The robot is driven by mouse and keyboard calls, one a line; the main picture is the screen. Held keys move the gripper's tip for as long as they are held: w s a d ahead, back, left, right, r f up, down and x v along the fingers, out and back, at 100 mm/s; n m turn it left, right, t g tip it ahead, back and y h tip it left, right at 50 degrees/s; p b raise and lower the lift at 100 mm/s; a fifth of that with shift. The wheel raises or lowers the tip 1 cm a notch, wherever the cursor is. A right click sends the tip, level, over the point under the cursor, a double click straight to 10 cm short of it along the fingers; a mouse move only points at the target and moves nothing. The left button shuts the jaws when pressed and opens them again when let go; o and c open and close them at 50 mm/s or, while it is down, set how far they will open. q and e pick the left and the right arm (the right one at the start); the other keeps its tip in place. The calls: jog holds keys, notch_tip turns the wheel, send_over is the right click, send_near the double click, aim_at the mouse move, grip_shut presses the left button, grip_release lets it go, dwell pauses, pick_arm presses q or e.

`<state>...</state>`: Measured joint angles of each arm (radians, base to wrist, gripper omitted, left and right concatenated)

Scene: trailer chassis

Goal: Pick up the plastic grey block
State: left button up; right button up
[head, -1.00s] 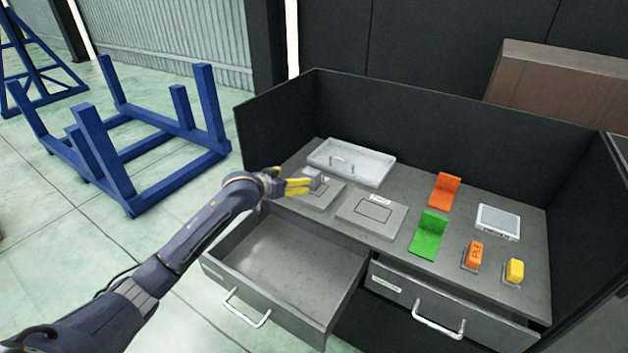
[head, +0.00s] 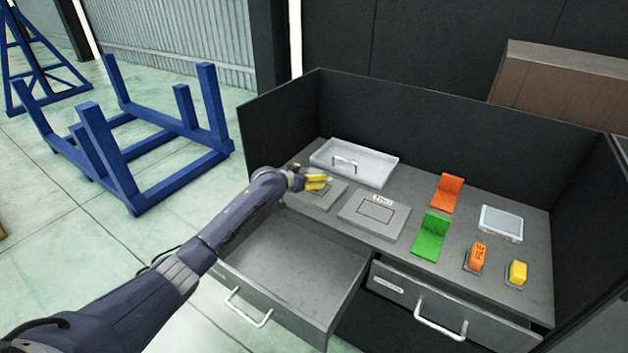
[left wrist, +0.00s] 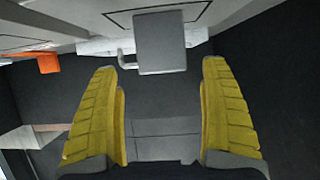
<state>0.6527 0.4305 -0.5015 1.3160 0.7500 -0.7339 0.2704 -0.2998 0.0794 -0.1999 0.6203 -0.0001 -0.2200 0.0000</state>
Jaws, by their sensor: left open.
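My left gripper (head: 316,181) is over the back left part of the grey workbench top, near a flat grey plate. Its yellow fingers are apart. In the left wrist view, a plain grey block (left wrist: 160,40) shows beyond and between the open fingertips (left wrist: 163,66), with no finger seen touching it. In the head view the block is not clearly visible, seemingly hidden by the gripper. My right gripper is in neither view.
A light grey tray lid with a handle (head: 375,168) lies behind the gripper. A second grey plate (head: 358,226), green (head: 431,238) and orange (head: 447,192) brackets lie to the right. An open drawer (head: 290,270) juts out in front. Dark walls (head: 440,130) enclose the bench.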

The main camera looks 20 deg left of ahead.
aim_at(314, 172)
pick_arm(q)
jog(key=shift+x, duration=2.25)
jog(key=shift+a, duration=0.15)
jog(key=c, duration=1.4)
jog(key=shift+r, duration=0.1)
